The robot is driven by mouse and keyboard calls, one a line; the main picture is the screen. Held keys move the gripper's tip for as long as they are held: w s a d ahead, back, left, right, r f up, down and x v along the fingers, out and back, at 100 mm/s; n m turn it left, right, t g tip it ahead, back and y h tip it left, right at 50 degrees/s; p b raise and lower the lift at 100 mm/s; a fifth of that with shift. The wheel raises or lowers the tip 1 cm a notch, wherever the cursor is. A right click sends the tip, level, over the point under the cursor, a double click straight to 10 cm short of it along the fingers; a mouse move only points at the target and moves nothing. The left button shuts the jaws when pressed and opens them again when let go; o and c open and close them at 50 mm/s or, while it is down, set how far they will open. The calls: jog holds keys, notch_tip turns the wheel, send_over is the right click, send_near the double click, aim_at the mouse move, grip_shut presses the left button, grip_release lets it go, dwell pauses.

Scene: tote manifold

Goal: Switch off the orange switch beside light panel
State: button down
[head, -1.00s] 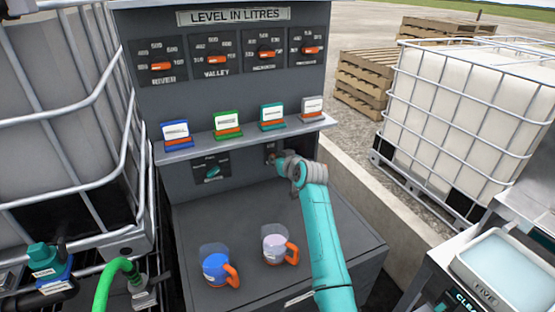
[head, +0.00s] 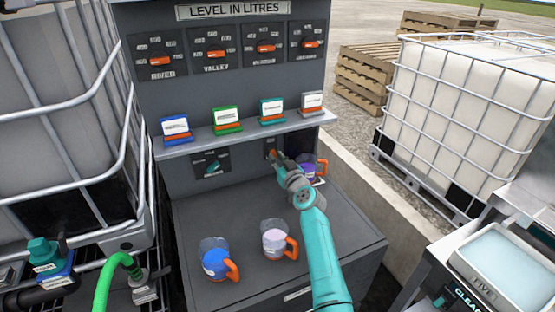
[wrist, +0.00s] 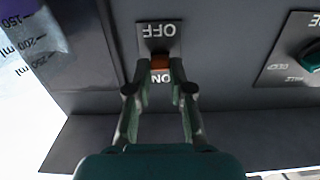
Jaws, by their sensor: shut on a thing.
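The orange switch (wrist: 160,62) sits on a small plate between the words OFF and ON. The wrist view shows these words upside down, and the lever is close to ON. My gripper (wrist: 160,68) has its fingertips on either side of the lever, shut on it. In the head view the switch (head: 272,153) is on the grey panel under the shelf, with my gripper (head: 277,159) at it. A bright white area (wrist: 14,95) shows at the left of the wrist view; I cannot tell whether it is the light panel.
A purple jug (head: 309,171) with an orange handle stands just right of my gripper. Two more jugs, blue (head: 214,263) and pale (head: 273,240), stand on the bench. A teal knob (head: 212,167) is left of the switch. The shelf (head: 190,148) holds several coloured label stands.

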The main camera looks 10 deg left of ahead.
jog(key=c, duration=1)
grip_release()
jog(key=shift+a, duration=0.1)
jog(key=shift+c, duration=0.2)
jog(key=shift+s+d, duration=0.45)
jog(key=shift+s, duration=0.05)
jog(key=v, duration=1)
jog(key=shift+s+d, duration=0.2)
jog(key=shift+s, duration=0.15)
